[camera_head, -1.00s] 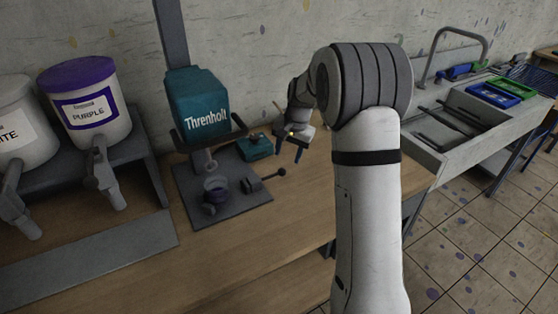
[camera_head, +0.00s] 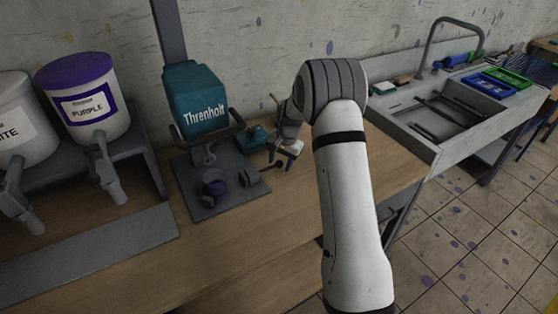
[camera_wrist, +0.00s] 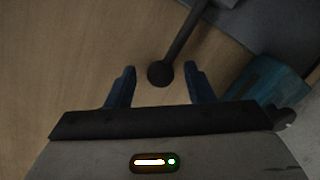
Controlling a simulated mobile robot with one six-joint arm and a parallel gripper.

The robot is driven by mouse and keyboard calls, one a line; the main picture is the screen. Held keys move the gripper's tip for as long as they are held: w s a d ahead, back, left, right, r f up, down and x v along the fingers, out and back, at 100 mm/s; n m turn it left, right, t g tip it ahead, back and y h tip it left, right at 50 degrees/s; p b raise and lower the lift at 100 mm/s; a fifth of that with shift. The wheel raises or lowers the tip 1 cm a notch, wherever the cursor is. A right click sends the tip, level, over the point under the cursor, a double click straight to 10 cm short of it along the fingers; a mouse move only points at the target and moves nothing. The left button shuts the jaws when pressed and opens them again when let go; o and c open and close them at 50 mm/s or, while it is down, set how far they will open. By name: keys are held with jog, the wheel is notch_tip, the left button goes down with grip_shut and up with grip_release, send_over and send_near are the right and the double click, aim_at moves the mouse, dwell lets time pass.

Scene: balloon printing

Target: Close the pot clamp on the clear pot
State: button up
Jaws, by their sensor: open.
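The clear pot (camera_head: 213,180), with dark purple in it, stands on the grey base of the teal Threnholt machine (camera_head: 196,100). The pot clamp (camera_head: 247,176) sits just right of the pot. Its lever points right and ends in a dark ball knob, which also shows in the wrist view (camera_wrist: 160,76). My gripper (camera_head: 284,158) is open beside the lever's end. In the wrist view its two blue fingers stand on either side of the knob, with gaps on both sides. Whether the knob is at fingertip depth is hard to tell.
A small teal box (camera_head: 251,138) stands behind the clamp, close to my gripper, and a teal thing shows right of the fingers in the wrist view (camera_wrist: 268,82). White and purple paint tubs (camera_head: 86,98) stand left. Bare wooden bench (camera_head: 300,205) lies in front. A sink (camera_head: 440,118) is right.

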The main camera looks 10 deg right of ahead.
jog(key=shift+c, duration=0.2)
grip_shut()
dwell(0.3)
